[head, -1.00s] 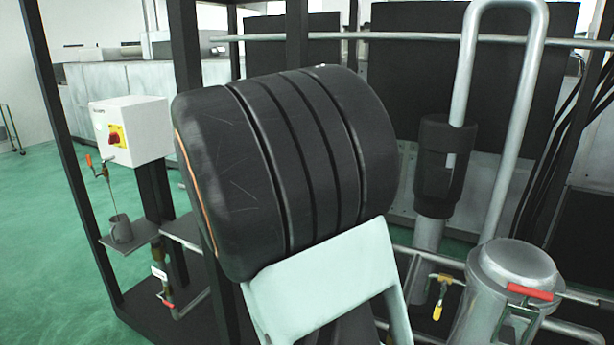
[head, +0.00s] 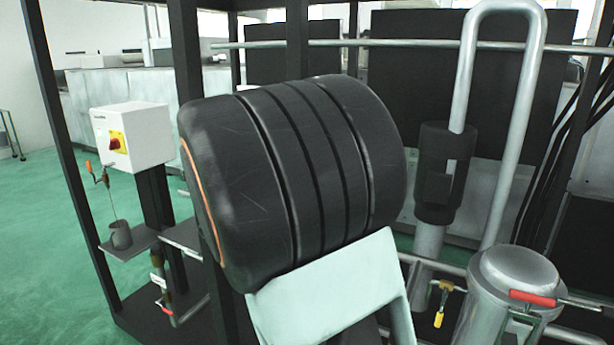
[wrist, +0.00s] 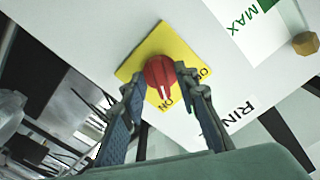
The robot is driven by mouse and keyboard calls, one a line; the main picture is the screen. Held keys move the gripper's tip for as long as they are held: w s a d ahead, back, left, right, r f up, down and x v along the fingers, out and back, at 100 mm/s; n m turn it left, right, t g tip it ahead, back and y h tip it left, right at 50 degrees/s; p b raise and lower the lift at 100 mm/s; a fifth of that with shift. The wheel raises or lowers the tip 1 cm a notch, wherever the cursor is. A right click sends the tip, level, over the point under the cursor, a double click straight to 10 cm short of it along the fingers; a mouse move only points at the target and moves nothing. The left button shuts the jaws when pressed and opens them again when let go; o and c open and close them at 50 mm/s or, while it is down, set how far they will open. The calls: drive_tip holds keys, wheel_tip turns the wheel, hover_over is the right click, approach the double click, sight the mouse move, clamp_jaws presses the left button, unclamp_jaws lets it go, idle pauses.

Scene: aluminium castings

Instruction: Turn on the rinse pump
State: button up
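In the wrist view a red rotary knob (wrist: 160,76) sits on a yellow plate (wrist: 152,46) on a white box face. Its white mark points down in the picture, towards the word ON; the word at the plate's right, probably OFF, is partly covered. A label starting RIN (wrist: 239,113) is partly hidden by a finger. My gripper (wrist: 160,80) has one finger on each side of the knob and appears closed on it; contact at the left finger is hard to see. My gripper is not visible in the head view.
The head view shows a white switch box (head: 150,134) with a red-and-yellow switch; I cannot tell whether it is the same one. Pipes, a grey metal vessel (head: 505,290) and black frame posts (head: 187,60) surround the area.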

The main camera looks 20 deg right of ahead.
drive_tip(key=shift+a, duration=0.1)
drive_tip(key=v, duration=1.2)
